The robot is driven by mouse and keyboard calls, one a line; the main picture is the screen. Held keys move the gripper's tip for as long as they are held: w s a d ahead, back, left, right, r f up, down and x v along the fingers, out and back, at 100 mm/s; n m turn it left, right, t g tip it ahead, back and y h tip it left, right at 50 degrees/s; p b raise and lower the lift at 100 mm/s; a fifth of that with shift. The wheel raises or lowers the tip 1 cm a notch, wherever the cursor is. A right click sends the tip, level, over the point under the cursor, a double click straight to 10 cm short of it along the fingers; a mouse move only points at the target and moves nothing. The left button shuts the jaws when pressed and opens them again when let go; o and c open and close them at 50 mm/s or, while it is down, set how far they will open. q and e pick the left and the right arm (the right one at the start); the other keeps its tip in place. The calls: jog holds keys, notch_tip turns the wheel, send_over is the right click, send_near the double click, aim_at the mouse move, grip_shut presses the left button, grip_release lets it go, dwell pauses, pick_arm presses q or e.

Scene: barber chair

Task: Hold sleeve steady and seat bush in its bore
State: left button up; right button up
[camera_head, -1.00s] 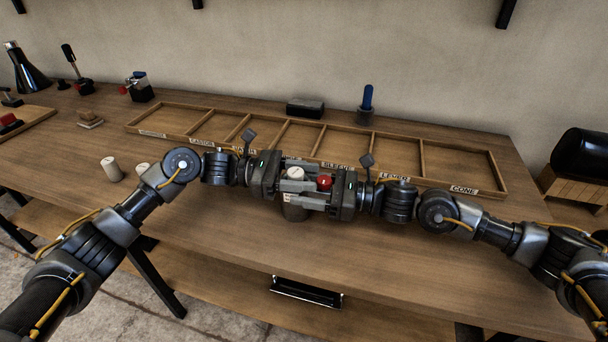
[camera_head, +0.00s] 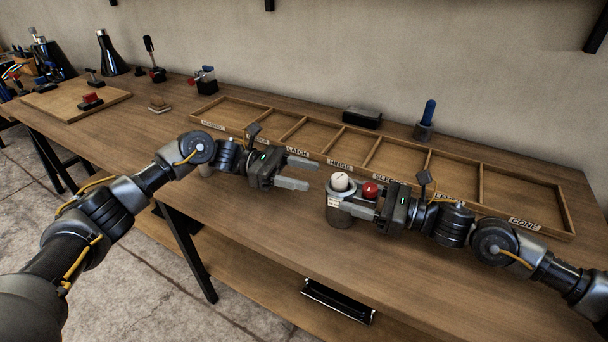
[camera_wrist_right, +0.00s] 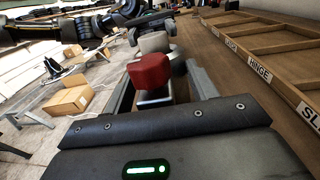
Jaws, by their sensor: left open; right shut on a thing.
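A grey cylinder (camera_head: 341,219), which looks like the sleeve, stands upright near the middle of the bench in the head view. A pale round-topped piece (camera_head: 340,182), likely the bush, shows at its top; how deep it sits in the bore is hidden. My right gripper (camera_head: 350,201) is shut on the sleeve from the right, its fingers around the upper part. A red-topped piece (camera_head: 370,190) is between its fingers, near the palm; it also shows in the right wrist view (camera_wrist_right: 150,75), in front of the pale piece (camera_wrist_right: 155,42). My left gripper (camera_head: 312,174) is open and empty, left of the sleeve.
A divided wooden tray (camera_head: 547,228) with labelled, empty compartments lies behind the grippers. A black block (camera_head: 361,118) and a blue-handled tool (camera_head: 428,115) stand behind it. The bench front is clear.

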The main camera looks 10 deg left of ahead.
jog(key=shift+f, duration=0.45)
jog(key=o, duration=1.3)
jog(key=shift+c, duration=0.2)
jog(key=shift+r, duration=0.15)
